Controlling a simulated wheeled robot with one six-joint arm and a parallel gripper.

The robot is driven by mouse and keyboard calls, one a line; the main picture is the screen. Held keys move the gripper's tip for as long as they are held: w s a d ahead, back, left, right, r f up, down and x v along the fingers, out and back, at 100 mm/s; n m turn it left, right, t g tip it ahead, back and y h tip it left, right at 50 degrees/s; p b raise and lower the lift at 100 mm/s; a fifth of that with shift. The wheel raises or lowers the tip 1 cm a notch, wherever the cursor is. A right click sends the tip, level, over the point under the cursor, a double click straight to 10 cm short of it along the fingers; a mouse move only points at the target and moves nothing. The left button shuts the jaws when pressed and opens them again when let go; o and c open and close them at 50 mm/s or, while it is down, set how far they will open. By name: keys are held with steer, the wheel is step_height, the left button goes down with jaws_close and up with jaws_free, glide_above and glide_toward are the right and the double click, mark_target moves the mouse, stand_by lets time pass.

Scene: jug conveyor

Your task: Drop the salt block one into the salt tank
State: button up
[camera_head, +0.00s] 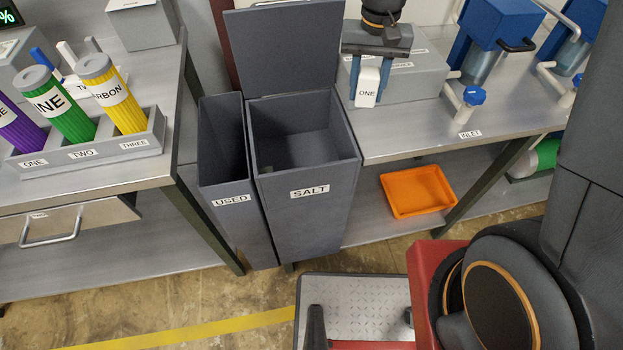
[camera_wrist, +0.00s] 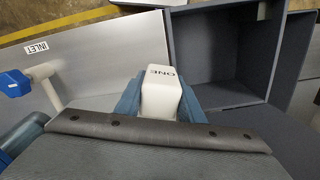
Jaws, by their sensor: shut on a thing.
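The white salt block one (camera_head: 367,88), labelled "ONE", is held between the blue fingers of my gripper (camera_head: 368,72). It hangs near the left edge of the right-hand bench, just right of the salt tank. The salt tank (camera_head: 308,215) is a grey bin labelled "SALT" with its lid (camera_head: 285,50) raised and its inside showing. In the wrist view the block (camera_wrist: 161,95) sits between the fingers of my gripper (camera_wrist: 160,100), and the open tank (camera_wrist: 230,62) lies beyond it to the right.
A narrow open bin labelled "USED" (camera_head: 232,200) stands left of the tank. The bench (camera_head: 420,135) holds grey boxes, blue valves and pipes. An orange tray (camera_head: 418,191) lies on its lower shelf. Coloured cylinders stand in a rack (camera_head: 85,155) on the left bench.

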steer(key=a+f+n+p, duration=0.2)
steer(key=a+f+n, duration=0.15)
steer(key=a, duration=0.95)
step_height(320, 180, down, 7)
steer(key=b, duration=0.4)
steer(key=shift+s+a+b, duration=0.35)
steer(key=shift+b, duration=0.05)
steer(key=o, duration=1.4)
steer(key=shift+f, duration=0.1)
steer(key=shift+c, duration=0.2)
step_height(320, 180, up, 8)
steer(key=b, duration=0.1)
